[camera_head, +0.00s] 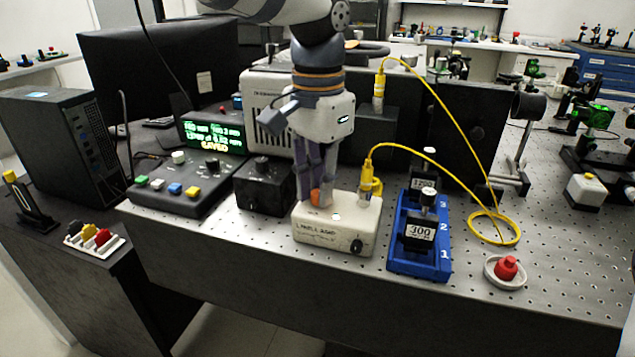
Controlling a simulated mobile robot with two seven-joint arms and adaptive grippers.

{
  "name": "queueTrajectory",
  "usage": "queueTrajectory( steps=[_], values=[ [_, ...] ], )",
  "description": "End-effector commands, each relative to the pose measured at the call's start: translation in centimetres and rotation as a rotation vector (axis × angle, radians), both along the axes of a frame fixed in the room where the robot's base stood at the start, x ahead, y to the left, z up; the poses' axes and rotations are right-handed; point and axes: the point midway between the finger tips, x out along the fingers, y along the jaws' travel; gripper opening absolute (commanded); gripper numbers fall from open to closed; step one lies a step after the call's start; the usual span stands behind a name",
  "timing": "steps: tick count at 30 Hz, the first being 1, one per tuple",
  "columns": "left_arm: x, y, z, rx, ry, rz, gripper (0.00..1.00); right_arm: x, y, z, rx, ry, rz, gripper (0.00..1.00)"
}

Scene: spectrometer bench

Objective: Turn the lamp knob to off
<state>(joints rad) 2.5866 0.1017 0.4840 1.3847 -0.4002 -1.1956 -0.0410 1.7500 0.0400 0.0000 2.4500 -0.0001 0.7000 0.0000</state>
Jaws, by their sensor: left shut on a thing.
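The lamp box is a white block (345,235) with handwriting on its front, standing near the front edge of the bench. A small orange knob (316,197) sits on its top, partly hidden by fingers. My left gripper (312,196) points straight down from above, its fingers closed around this orange knob. The knob's pointing direction cannot be made out. My right gripper is not in view.
A yellow fibre cable (420,152) rises from the lamp box's right end. A blue rack (419,262) with black labelled holders stands close on the right. A black box (264,190) and a button console (180,195) stand left. A red-topped item (506,268) sits in a white dish.

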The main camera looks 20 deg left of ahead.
Motion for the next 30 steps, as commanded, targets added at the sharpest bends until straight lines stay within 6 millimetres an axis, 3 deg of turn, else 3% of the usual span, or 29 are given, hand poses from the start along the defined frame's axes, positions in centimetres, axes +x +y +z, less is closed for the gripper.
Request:
queueTrajectory(
  steps=[30],
  values=[
    [0.06, 0.04, 0.0, 0.0, -0.003, 0.952, 0.0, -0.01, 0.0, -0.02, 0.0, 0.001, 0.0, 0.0]
  ],
)
